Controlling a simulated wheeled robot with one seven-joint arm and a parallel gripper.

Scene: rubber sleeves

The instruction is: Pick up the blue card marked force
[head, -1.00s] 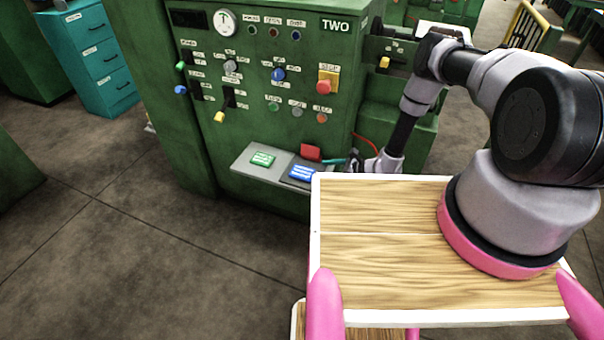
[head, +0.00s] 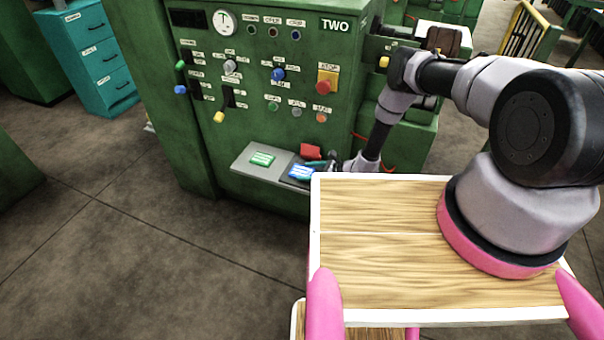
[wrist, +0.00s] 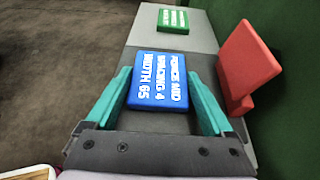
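The blue card (wrist: 160,82) with white lettering lies on a dark grey pad at the near end of the machine's shelf; in the head view the blue card (head: 300,172) shows at the shelf's right end. The wrist lettering seems to read "force mid, spacing 4, width 65". My gripper (wrist: 160,95) is open, with one teal finger on each side of the card. A gap shows between the card and the right finger; the left finger is close to its edge. I cannot tell whether it touches. In the head view the gripper is partly hidden behind my arm.
A green card (head: 262,159) lies further along the grey shelf (head: 242,160). A red card (wrist: 247,68) stands tilted just right of the right finger, by the green machine (head: 200,110). A wooden-topped cart (head: 380,270) stands in front.

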